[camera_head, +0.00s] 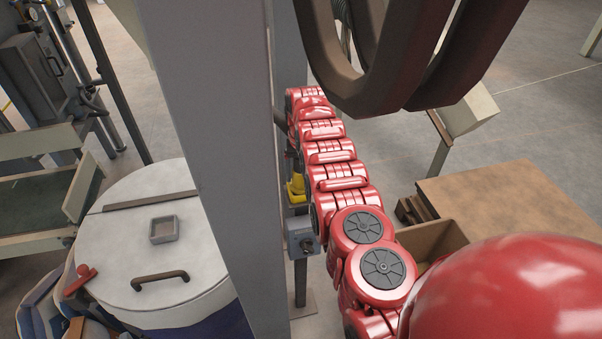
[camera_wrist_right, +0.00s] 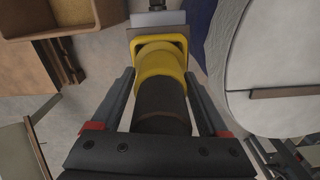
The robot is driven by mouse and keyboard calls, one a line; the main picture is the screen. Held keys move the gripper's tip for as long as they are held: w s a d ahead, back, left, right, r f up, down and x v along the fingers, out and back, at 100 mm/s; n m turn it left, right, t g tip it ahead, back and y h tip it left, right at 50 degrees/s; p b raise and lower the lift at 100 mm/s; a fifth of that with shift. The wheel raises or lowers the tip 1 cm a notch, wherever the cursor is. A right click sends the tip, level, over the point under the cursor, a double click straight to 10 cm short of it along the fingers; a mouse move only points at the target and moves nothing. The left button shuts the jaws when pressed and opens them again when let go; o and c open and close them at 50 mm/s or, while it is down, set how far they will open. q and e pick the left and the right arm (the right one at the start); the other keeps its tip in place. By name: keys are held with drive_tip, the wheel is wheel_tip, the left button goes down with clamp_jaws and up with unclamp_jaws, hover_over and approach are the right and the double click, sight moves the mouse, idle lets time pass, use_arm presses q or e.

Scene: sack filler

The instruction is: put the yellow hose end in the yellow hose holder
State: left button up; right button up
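The yellow hose end (camera_wrist_right: 160,85) is a black cylinder with a yellow collar. In the right wrist view it lies between the two fingers of my right gripper (camera_wrist_right: 160,80), whose tips sit close against the collar's sides. The yellow hose holder (camera_wrist_right: 137,38) is a squared yellow frame at the collar's far end. The collar lines up with the frame and meets it in this view; how deep it sits is hidden. In the head view a small yellow piece (camera_head: 296,189) shows beside the grey column. My right gripper is mostly hidden there behind column and arm. My left gripper is out of view.
A tall grey column (camera_head: 215,150) stands left of my red right arm. A white-lidded drum (camera_head: 125,250) is at the lower left. A grey box (camera_head: 301,240) is fixed below the yellow piece. An open brown box (camera_head: 432,240) and a brown tabletop (camera_head: 505,205) lie at right. Thick dark loops hang above.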

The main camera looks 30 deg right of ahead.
drive_tip(key=shift+o, duration=1)
drive_tip(key=shift+r, duration=0.25)
drive_tip(key=shift+w+r, duration=0.1)
drive_tip(key=shift+r, duration=0.2)
wheel_tip(320, 180, up, 8)
drive_tip(key=b, duration=0.2)
drive_tip(key=shift+b, duration=0.4)
wheel_tip(320, 180, up, 2)
drive_tip(key=shift+r+p, duration=0.15)
drive_tip(key=shift+p, duration=0.75)
drive_tip(key=shift+d+r, duration=0.1)
drive_tip(key=shift+r, duration=0.2)
drive_tip(key=shift+s+r+p, duration=0.2)
drive_tip(key=shift+r+p, duration=0.05)
drive_tip(key=shift+p, duration=0.15)
